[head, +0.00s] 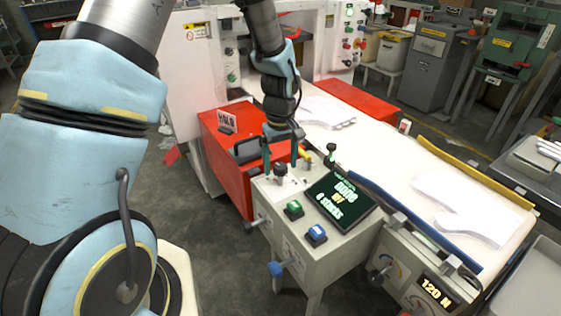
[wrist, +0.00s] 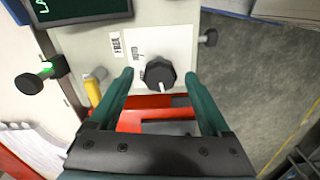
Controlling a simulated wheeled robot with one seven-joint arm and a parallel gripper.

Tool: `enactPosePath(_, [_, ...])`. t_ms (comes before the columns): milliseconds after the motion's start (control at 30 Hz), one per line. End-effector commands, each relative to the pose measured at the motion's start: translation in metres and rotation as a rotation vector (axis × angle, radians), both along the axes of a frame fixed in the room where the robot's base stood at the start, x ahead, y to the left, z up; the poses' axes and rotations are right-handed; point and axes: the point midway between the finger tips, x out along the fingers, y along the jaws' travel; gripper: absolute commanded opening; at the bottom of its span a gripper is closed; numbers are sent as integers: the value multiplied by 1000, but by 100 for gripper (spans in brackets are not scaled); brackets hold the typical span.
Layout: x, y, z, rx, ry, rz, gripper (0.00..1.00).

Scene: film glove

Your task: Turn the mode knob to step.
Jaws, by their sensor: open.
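The mode knob is a black lobed knob (wrist: 160,73) on a pale plate, and it shows between my fingertips in the wrist view. A small light mark is at its lower edge. A label reading FREE (wrist: 117,43) is up and left of it; a second small label (wrist: 137,51) is too small to read. In the head view the knob (head: 281,170) is on top of the grey control box (head: 272,195). My gripper (wrist: 159,84) is open, one finger on each side of the knob, with gaps visible. It also shows in the head view (head: 281,160), above the knob.
A dark display (head: 341,200), a green button (head: 294,208) and a blue button (head: 317,234) share the box top. A yellow-tipped lever (wrist: 93,90) and a green-lit black knob (wrist: 40,76) are nearby. A red cabinet (head: 228,165) stands behind, beside the white table (head: 400,160).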

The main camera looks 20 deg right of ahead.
Motion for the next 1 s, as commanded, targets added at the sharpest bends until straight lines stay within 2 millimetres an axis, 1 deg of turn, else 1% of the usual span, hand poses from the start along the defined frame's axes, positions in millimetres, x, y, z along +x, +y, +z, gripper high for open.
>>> enactPosePath(133, [0, 0, -5, 0, 0, 0, 82])
enactPosePath(367, [0, 0, -5, 0, 0, 0, 81])
enactPosePath(1000, [0, 0, -5, 0, 0, 1, 9])
